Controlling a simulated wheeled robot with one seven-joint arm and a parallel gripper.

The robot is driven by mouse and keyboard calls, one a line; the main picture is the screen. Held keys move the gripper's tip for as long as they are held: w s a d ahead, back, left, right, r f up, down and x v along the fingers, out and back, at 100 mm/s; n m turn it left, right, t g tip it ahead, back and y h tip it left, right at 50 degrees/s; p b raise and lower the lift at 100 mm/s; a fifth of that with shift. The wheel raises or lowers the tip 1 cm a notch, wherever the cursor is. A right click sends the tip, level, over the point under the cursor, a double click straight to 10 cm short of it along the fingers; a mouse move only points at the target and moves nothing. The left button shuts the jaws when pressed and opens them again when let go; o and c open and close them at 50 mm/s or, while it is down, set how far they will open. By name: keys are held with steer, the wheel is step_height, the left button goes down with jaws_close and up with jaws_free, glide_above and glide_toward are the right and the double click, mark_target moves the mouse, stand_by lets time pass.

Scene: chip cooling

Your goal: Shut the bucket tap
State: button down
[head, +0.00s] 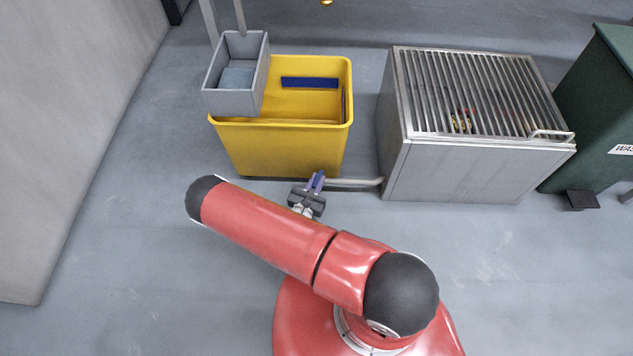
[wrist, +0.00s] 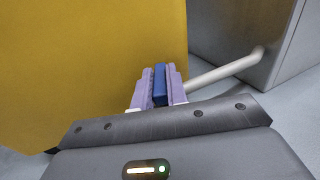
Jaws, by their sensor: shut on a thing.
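The yellow bucket (head: 290,150) stands on the floor, with a blue strip on its inner back wall. It also fills the left of the wrist view (wrist: 80,60). My gripper (head: 317,181) is low at the bucket's front, near its lower right corner. In the wrist view my gripper (wrist: 160,76) has its two purple fingers on either side of the blue tap handle (wrist: 160,88), shut on it. The handle stands roughly upright. The tap's body is hidden behind the fingers and the gripper housing.
A pale pipe (head: 352,182) runs from beside my gripper to a steel box with a grated top (head: 470,165). A dark green container (head: 600,100) stands at right. Floor in front is clear.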

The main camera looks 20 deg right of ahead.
steer(key=shift+w+a+m+g+h+b, duration=0.25)
steer(key=shift+w+m+g+h+b, duration=0.2)
steer(key=shift+m+g+h+b, duration=1.35)
steer(key=shift+w+a+m+g+h+b, duration=0.3)
steer(key=shift+w+m+g+h+b, duration=0.25)
steer(key=shift+m+g+b, duration=1.35)
steer(key=shift+w+a+m+g+h+b, duration=0.35)
steer(key=shift+m+g+h+b, duration=0.75)
steer(key=shift+g, duration=1.6)
steer(key=shift+w+d+g, duration=0.1)
steer(key=shift+g, duration=0.2)
steer(key=c, duration=1.4)
jaws_free()
steer(key=a, duration=0.7)
steer(key=shift+s+a, duration=0.2)
steer(key=shift+a, duration=0.2)
